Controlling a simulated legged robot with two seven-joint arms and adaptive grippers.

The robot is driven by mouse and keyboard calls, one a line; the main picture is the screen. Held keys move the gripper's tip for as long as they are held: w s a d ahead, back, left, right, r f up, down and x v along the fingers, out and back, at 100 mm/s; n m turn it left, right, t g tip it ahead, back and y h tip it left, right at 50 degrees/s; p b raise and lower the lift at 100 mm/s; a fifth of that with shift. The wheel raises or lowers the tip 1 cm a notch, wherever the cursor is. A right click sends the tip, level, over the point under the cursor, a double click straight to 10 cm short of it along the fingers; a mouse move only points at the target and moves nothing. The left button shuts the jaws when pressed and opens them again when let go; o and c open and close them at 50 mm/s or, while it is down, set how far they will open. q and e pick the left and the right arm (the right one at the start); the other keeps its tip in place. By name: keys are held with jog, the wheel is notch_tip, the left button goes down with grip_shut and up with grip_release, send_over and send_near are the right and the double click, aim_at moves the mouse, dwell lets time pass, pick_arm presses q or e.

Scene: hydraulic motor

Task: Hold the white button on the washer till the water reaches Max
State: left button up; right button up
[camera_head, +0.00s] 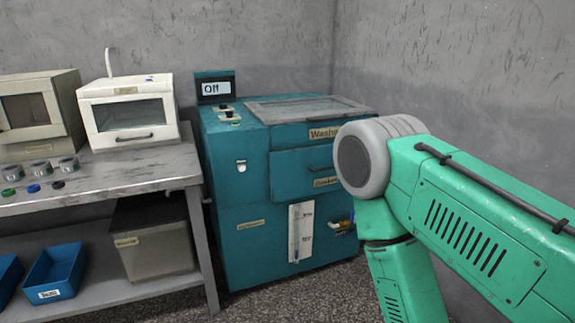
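The teal washer (232,265) stands on the floor in the middle of the view. A small white button (241,167) shows on the left part of its front, with nothing touching it. A white vertical level gauge (300,232) is lower on the front; its markings and any water level are too small to read. Neither gripper is in view. My green right arm comes in from the right, bends at a grey joint and goes down out of the picture, covering the washer's right side.
A grey metal table (130,174) stands left of the washer, bearing two cream machines (128,112) and several small round parts (40,168). Its lower shelf holds a grey box (155,250) and blue bins (57,268). The floor (300,295) before the washer is clear.

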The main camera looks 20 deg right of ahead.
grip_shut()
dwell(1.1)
